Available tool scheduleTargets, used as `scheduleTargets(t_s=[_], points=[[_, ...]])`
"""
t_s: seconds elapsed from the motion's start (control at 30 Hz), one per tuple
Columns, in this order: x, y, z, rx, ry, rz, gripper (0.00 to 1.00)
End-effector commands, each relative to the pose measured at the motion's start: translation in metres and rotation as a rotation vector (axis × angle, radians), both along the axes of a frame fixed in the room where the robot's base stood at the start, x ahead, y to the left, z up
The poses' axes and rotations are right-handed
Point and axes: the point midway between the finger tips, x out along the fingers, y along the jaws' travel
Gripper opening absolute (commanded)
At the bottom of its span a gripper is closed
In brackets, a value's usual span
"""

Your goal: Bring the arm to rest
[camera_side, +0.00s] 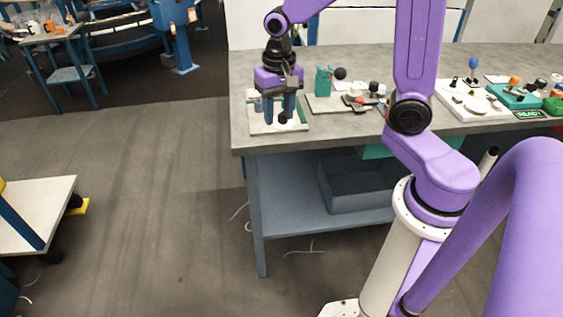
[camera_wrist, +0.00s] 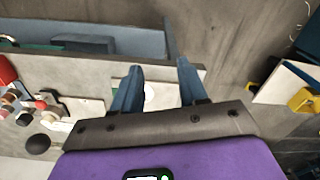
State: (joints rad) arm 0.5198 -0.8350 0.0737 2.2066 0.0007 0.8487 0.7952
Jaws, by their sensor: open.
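My gripper (camera_side: 279,114) points down over a white board (camera_side: 256,126) at the near left corner of the grey workbench (camera_side: 345,134). In the wrist view the two blue fingers of my gripper (camera_wrist: 158,66) stand apart, with nothing held between them. In the side view the gripper hides part of the board and what stands on it, so I cannot tell whether the fingertips touch anything there.
Right of the gripper, a board (camera_side: 322,106) carries a green block (camera_side: 323,81) and dark knobs. Farther right are a white panel (camera_side: 468,112) and a green fixture (camera_side: 514,97). A grey bin (camera_side: 355,192) sits on the lower shelf.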

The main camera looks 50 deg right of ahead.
Motion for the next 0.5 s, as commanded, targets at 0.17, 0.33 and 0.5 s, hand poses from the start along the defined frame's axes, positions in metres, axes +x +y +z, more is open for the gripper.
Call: scheduleTargets(t_s=[0.17, 0.33, 0.5], points=[[-0.040, 0.022, 0.007, 0.000, -0.005, 0.319, 0.43], [-0.080, 0.036, 0.012, 0.000, -0.010, 0.619, 0.43], [-0.122, 0.043, 0.015, -0.001, -0.015, 0.921, 0.43]])
